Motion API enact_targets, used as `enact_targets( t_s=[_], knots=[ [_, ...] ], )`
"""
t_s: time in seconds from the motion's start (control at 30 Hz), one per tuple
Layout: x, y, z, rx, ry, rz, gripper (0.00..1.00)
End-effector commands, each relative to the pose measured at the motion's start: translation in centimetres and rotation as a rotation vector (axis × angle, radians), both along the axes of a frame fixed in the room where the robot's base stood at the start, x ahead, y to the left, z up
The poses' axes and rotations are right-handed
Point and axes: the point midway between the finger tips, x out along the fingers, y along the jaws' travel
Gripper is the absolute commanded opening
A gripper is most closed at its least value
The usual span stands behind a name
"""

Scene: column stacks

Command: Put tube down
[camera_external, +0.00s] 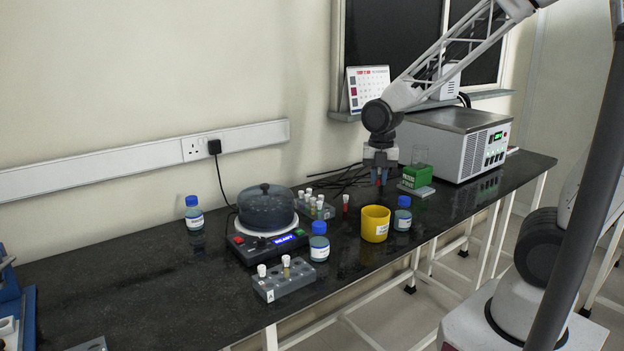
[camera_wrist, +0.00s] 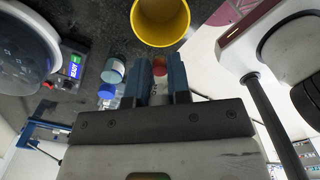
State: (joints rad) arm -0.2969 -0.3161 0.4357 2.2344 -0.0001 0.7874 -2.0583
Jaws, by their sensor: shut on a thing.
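My gripper (camera_external: 379,178) is above the bench, behind the yellow cup, its fingers pointing down. In the wrist view, my gripper (camera_wrist: 160,85) is shut on a tube (camera_wrist: 160,67) with a red end between the blue fingers. A small red tube (camera_external: 346,203) shows near the bench, left of my gripper. A grey rack (camera_external: 285,281) marked A holds tubes at the front. Another rack (camera_external: 325,212) with several white-capped tubes stands farther back.
The yellow cup (camera_external: 375,224) stands near the front edge, with blue-capped bottles (camera_external: 402,215) (camera_external: 319,243) on either side. A green box (camera_external: 413,176) and a grey machine (camera_external: 455,144) stand right. The bench's left part (camera_external: 130,270) is mostly clear.

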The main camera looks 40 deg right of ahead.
Motion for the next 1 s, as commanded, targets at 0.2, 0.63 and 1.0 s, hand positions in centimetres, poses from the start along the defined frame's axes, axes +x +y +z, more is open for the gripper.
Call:
enact_targets(
  t_s=[0.2, 0.63, 1.0],
  knots=[
    [0.0, 0.0, -1.4, 0.000, 0.001, 0.000, 0.00],
    [-0.1, 0.0, -5.0, -0.001, 0.002, 0.000, 0.00],
    [0.0, 0.0, -8.1, -0.001, 0.002, 0.000, 0.00]
  ],
)
